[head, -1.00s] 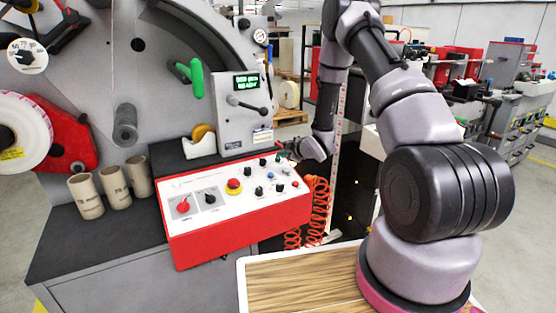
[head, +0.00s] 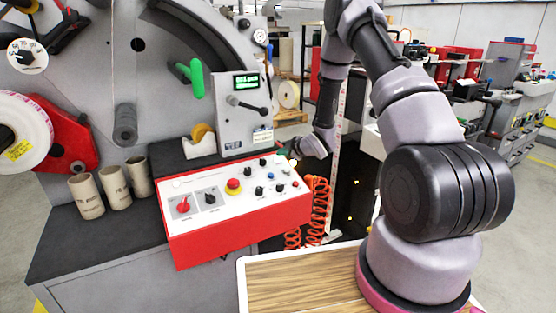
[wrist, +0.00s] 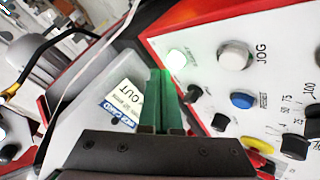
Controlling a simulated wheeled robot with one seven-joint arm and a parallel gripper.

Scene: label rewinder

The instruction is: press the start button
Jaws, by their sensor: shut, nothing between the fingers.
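The control panel (head: 215,215) is a red box with a white sloped face of knobs and buttons. In the wrist view a round button (wrist: 176,60) glows white-green near the panel's corner, with small green lettering beside it that is too blurred to read; I take it as the start button. My gripper (wrist: 160,73) is shut and empty, its green fingertips just beside the glowing button. I cannot tell whether they touch it. In the head view my gripper is small and partly hidden at the panel's far right corner.
A grey-white JOG button (wrist: 236,55), a blue button (wrist: 242,100) and black knobs sit close by. A red emergency stop (head: 233,186) is on the panel's middle. Orange coiled hose (head: 319,205) hangs at its right. Cardboard cores (head: 115,186) stand at left.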

